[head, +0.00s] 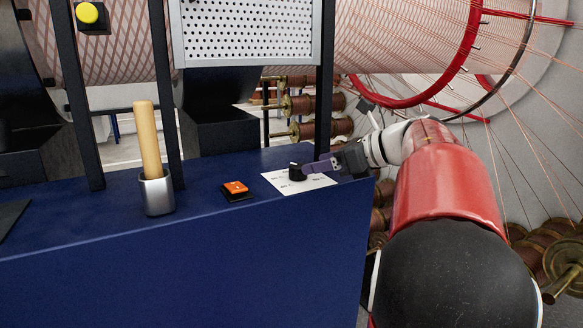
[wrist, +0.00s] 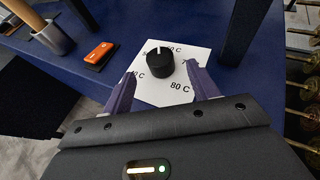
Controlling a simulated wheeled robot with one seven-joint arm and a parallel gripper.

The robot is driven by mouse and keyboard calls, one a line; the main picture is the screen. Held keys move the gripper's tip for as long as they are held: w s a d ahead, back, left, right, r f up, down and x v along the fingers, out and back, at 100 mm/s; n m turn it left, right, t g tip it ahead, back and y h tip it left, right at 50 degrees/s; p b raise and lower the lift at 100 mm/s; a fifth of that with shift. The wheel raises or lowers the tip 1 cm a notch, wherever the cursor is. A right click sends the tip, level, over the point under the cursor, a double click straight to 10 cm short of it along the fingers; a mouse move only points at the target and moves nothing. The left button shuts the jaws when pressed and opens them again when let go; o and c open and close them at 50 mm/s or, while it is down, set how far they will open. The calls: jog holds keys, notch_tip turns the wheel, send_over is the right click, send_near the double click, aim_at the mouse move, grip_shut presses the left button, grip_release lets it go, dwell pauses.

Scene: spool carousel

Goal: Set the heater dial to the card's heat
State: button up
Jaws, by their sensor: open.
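The black heater dial (head: 297,172) stands on a white plate (head: 318,182) with printed temperatures on the blue bench top. My gripper (head: 308,167) reaches in from the right. In the wrist view its two purple fingers (wrist: 158,82) are spread, one on each side of the near part of the dial, with gaps to it. No heat card can be made out.
An orange rocker switch (head: 235,188) sits left of the plate. A metal cup (head: 157,192) with a wooden-handled tool (head: 149,140) stands further left. Black posts (head: 165,95) and a perforated panel (head: 249,30) rise behind. Copper spools (head: 310,104) and a red ring (head: 450,70) lie beyond.

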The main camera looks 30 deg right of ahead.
aim_at(298, 165)
jog(key=x, duration=0.6)
jog(key=shift+w+a, duration=0.15)
jog(key=shift+w, duration=0.1)
jog(key=c, duration=1)
